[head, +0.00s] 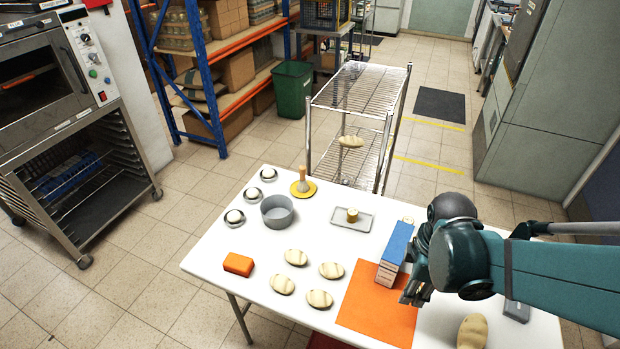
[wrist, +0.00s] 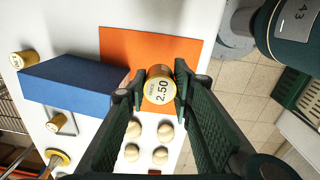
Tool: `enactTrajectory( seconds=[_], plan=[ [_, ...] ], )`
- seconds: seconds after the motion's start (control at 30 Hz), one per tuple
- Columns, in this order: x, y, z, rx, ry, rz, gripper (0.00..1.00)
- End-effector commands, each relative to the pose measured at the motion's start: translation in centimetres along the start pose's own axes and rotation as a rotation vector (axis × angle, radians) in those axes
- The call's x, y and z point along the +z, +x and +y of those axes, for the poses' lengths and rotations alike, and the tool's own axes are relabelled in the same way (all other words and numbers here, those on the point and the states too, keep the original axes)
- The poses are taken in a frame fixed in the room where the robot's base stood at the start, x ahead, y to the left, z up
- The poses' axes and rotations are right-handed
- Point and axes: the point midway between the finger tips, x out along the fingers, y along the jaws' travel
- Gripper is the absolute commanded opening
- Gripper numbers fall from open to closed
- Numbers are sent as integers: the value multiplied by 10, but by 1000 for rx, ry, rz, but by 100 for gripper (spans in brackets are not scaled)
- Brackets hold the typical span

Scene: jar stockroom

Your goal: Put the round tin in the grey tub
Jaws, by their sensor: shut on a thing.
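My gripper (wrist: 158,92) is shut on a round tin (wrist: 160,87) with a yellow lid marked 2.50, seen between the two fingers in the wrist view. Whether the tin touches the surface below cannot be told. In the head view my gripper (head: 415,290) is over the right edge of the orange mat (head: 362,312), close beside the blue box (head: 396,250), and the held tin is not clearly seen. The grey tub (head: 277,216) is round, open and looks empty. It stands at the table's back left, well left of my gripper.
The blue box stands between my gripper and the tub. A grey tray (head: 337,225) bears another small tin (head: 352,215). A further tin (wrist: 20,61) stands behind the box. Several striped loaves (head: 296,258), an orange block (head: 238,264) and a yellow disc (head: 303,191) are on the table.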

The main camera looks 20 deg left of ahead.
Motion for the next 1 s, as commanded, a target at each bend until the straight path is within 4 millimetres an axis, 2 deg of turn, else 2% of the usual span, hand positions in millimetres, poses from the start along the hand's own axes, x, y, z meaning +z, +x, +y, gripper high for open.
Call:
enactTrajectory(
  seconds=[0.47, 1.0],
  plan=[
    [0, -32, 0, 0, 0, 0, 12],
    [-38, -41, 47, -3, -7, 1, 12]
  ],
)
